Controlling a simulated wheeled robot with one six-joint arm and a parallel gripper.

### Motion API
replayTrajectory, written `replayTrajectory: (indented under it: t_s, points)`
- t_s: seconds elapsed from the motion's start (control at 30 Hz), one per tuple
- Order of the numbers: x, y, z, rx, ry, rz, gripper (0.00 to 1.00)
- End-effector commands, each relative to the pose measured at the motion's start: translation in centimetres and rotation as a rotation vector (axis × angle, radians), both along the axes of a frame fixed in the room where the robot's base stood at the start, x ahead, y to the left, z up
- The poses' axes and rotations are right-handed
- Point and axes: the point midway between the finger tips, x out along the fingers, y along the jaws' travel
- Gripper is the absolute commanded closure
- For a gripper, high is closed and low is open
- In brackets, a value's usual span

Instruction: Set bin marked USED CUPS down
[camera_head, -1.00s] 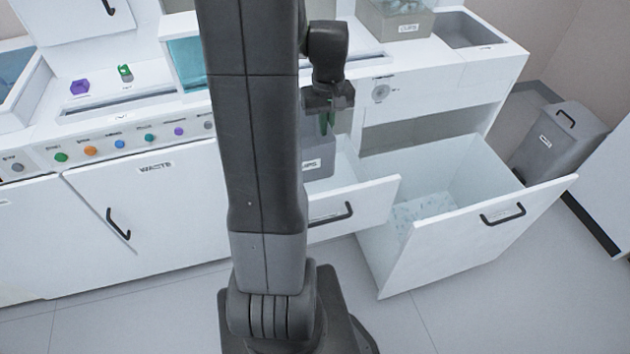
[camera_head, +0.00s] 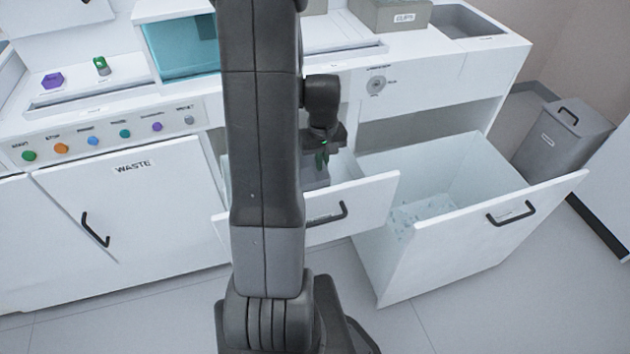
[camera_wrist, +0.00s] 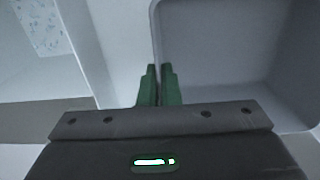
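A grey, open-topped bin (camera_head: 316,178) is low inside the smaller pulled-out drawer (camera_head: 360,203), partly hidden by the drawer front and my arm. Its label does not show now. In the wrist view the bin's empty grey inside (camera_wrist: 225,55) fills the right side. My gripper (camera_head: 322,160) is over the bin's edge. In the wrist view its green fingers (camera_wrist: 159,75) are close together on either side of the bin's left rim, shut on it. I cannot tell whether the bin's base touches the drawer floor.
A larger open drawer (camera_head: 470,225) with scattered pale bits stands to the right. Another grey bin (camera_head: 390,14) marked CUPS sits on the counter. A lidded grey bin (camera_head: 562,140) stands on the floor at the far right. A WASTE door (camera_head: 130,210) is at left.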

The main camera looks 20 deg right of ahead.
Motion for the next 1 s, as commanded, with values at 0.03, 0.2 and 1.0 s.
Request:
replayTrajectory:
  t_s: [0.03,0.2,1.0]
  points:
    - [0.0,0.0,-0.8,0.001,0.002,0.0,1.0]
    - [0.0,0.0,-2.0,0.0,0.001,0.0,1.0]
    - [0.0,0.0,-5.5,0.0,-0.001,0.0,0.75]
